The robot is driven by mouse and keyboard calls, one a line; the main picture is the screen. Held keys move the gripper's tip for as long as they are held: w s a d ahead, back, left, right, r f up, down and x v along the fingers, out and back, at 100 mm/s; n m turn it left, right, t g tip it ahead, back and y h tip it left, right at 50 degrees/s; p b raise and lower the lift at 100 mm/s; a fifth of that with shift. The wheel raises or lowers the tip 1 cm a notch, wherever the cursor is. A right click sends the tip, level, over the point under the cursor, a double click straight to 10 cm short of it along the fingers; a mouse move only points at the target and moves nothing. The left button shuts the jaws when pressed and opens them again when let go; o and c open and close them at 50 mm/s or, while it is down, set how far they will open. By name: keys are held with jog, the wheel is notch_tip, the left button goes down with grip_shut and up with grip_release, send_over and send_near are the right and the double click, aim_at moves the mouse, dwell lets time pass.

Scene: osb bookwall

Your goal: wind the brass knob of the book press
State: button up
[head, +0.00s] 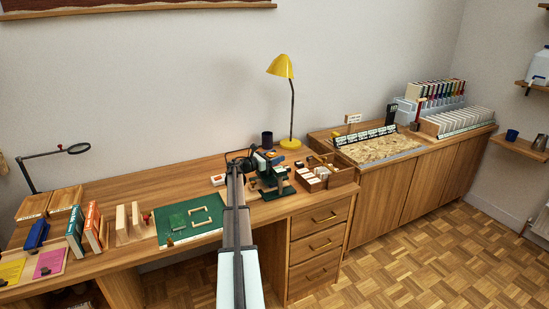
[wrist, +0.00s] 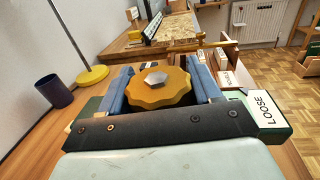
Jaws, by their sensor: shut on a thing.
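The brass knob (wrist: 160,88) of the book press is round with a scalloped edge and a pale hexagonal centre. In the wrist view it sits between the two blue fingers of my gripper (wrist: 158,92), which are shut on its sides. The green book press (wrist: 105,103) lies below, partly hidden by my gripper. A white label reading "LOOSE" (wrist: 261,108) is at its right. In the head view the press (head: 272,181) stands on the desk, with my gripper (head: 262,162) at its top; the knob is hard to make out there.
A yellow lamp (head: 281,67) and a dark blue cup (head: 267,139) stand behind the press. A wooden box of cards (head: 312,180) is to its right. A green cutting mat (head: 178,230) lies to the left, with books (head: 92,225) further left.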

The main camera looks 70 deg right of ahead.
jog(key=shift+d+m+g+y, duration=0.1)
jog(key=shift+m+g+y, duration=0.8)
jog(key=shift+g, duration=0.2)
jog(key=shift+s+a+m+g+y, duration=0.2)
jog(key=shift+m+g+y, duration=0.4)
jog(key=shift+y, duration=0.2)
jog(key=o, duration=1)
jog(key=shift+c, duration=0.2)
jog(key=shift+w+a, duration=0.1)
jog(key=v, duration=1.3)
jog(key=shift+w+a, duration=0.2)
jog(key=shift+a, duration=0.05)
